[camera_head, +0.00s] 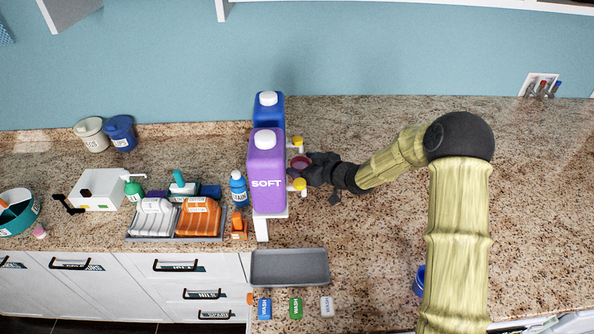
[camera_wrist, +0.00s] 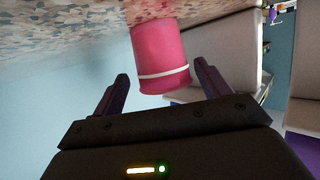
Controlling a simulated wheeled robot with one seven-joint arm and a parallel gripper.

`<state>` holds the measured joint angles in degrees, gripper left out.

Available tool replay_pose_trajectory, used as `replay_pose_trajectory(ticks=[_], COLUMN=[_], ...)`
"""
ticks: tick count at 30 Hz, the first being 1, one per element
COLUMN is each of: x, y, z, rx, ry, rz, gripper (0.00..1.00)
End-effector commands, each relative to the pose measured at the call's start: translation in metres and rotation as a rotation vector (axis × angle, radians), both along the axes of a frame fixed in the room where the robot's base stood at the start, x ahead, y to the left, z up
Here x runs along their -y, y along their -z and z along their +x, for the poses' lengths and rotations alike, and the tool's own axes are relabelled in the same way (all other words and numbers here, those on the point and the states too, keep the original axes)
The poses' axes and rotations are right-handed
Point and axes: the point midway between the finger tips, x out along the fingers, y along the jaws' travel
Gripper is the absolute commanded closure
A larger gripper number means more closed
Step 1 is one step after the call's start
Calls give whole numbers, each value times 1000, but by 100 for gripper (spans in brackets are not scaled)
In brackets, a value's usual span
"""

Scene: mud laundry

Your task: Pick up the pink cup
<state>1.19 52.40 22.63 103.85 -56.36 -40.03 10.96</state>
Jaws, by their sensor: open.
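The pink cup (camera_wrist: 160,50) stands on the speckled counter, with a white band around it. In the wrist view it appears upside down, between and just beyond my gripper's fingers. My gripper (camera_wrist: 160,88) is open and holds nothing. I cannot tell whether the fingers touch the cup.
A blue jug (camera_head: 268,105) stands behind the purple one. Their yellow taps (camera_head: 299,184) stick out close to my gripper. A grey tray (camera_head: 290,267) is in front. The counter at right is mostly clear.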

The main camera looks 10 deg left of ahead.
Motion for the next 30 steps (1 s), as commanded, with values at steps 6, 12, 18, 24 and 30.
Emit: replay_pose_trajectory(ticks=[6,12,18,24,30], x=[-9,-12,-12,-9,-4], y=[0,-1,-1,-1,-6], z=[-4,-6,-6,-4,-2], rx=[0,0,1,0,3], ry=[-15,-19,-19,-15,-7], rz=[1,1,1,1,0], gripper=[24,41,75,75,75])
